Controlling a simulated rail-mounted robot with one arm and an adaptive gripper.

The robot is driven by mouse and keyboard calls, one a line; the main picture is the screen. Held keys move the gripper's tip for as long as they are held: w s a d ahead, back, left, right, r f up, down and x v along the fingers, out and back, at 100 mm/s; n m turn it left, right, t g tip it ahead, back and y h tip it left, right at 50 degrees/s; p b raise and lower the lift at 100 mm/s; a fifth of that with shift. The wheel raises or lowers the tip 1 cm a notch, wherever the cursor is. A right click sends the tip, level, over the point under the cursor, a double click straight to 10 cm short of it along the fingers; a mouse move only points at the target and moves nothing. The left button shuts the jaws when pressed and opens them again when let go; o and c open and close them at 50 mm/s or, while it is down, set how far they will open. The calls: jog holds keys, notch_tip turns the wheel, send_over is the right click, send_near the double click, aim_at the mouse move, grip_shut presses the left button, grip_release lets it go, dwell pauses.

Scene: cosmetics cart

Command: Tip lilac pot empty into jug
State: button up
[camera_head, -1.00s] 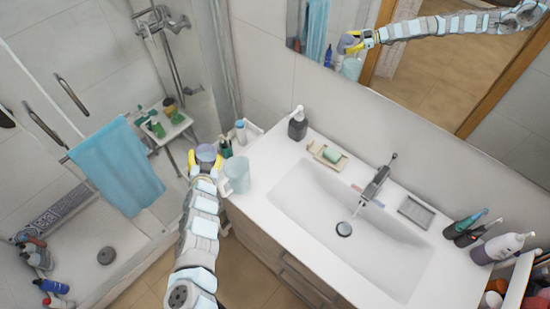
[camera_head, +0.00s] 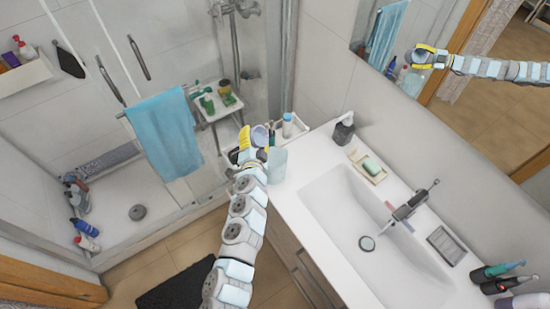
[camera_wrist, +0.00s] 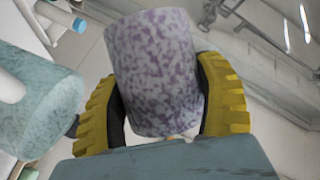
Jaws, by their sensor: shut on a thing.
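The lilac pot (camera_wrist: 152,72), speckled white and purple, sits between the yellow fingers of my gripper (camera_wrist: 160,112) in the wrist view. My gripper is shut on its sides. In the head view the pot (camera_head: 260,135) shows as a small pale shape at my gripper (camera_head: 249,146), just above and left of the jug. It looks tilted; its contents cannot be seen. The jug (camera_head: 278,165), pale blue and translucent, stands at the left end of the washbasin counter. In the wrist view the jug (camera_wrist: 38,103) is at the left, speckled blue-green, apart from the pot.
A white-capped bottle (camera_head: 287,126) stands in a tray behind the jug. A dark soap dispenser (camera_head: 343,132) and a soap dish (camera_head: 368,166) are on the counter near the basin (camera_head: 345,200). A blue towel (camera_head: 163,135) hangs left of my arm.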

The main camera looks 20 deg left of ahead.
aim_at(263, 144)
jog(key=shift+f+m+b, duration=0.3)
jog(key=shift+f+b, duration=0.05)
jog(key=shift+b, duration=0.75)
jog(key=shift+d+r+m+t+y+b, duration=0.15)
jog(key=shift+r+m+t+y+b, duration=0.3)
jog(key=shift+m+b, duration=0.6)
jog(key=shift+d+f+m+b, duration=0.15)
jog(key=shift+f+m+b, duration=0.35)
jog(key=shift+b, duration=1.6)
jog(key=shift+d+r+m+t+b, duration=0.25)
jog(key=shift+d+m+b, duration=0.2)
jog(key=shift+b, duration=0.35)
jog(key=shift+d+r+m+t+b, duration=0.1)
jog(key=shift+d+m+t+b, duration=0.1)
jog(key=shift+d+m+b, duration=0.4)
jog(key=shift+r+m+t+y+b, duration=0.25)
jog(key=shift+m+t+b, duration=0.25)
jog(key=shift+b, duration=1.15)
jog(key=shift+d+f+m+b, duration=0.15)
jog(key=shift+f+m+b, duration=0.35)
jog(key=shift+b, duration=0.75)
